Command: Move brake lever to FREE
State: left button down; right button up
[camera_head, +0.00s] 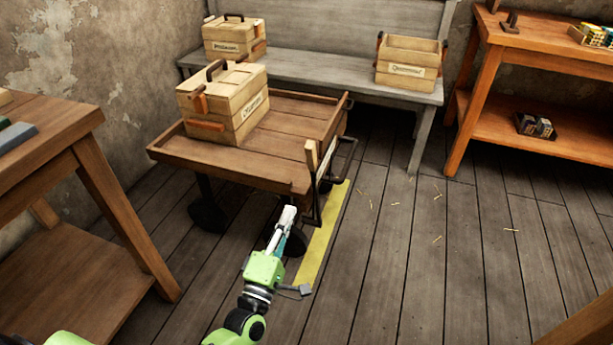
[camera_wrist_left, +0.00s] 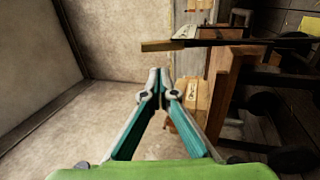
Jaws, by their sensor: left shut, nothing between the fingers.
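The brake lever (camera_head: 311,160) appears to be the upright bar with a wooden grip at the front right corner of the wooden cart (camera_head: 225,166). In the left wrist view a dark bar with a wooden grip (camera_wrist_left: 162,46), seemingly the same lever, lies above the fingertips, apart from them. A small pale plate (camera_wrist_left: 186,31) is beside it; its writing is too small to read. My left gripper (camera_head: 289,213) is in front of the cart, below the lever grip. Its fingertips (camera_wrist_left: 160,75) meet with nothing between them. My right gripper is not in view.
A crate (camera_head: 238,110) stands on the cart; two more stand on the grey bench (camera_head: 300,62). A yellow strip (camera_head: 322,240) marks the floor beside the cart. Wooden tables stand at left (camera_head: 80,120) and right (camera_head: 480,90). Floor right of the strip is open.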

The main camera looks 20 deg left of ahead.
pick_arm(q)
jog(key=shift+w, duration=0.1)
jog(key=b, duration=0.1)
send_near(310, 160)
jog(key=x, duration=0.4)
jog(key=shift+w+r, duration=0.15)
jog(key=shift+w, duration=0.25)
jog(key=shift+x, duration=0.75)
jog(key=shift+w+d, duration=0.1)
jog(key=shift+w, duration=0.2)
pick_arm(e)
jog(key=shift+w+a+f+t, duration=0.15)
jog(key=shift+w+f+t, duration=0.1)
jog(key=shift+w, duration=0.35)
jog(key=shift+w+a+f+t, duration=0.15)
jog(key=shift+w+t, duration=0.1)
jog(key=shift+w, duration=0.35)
pick_arm(q)
jog(key=shift+r, duration=0.1)
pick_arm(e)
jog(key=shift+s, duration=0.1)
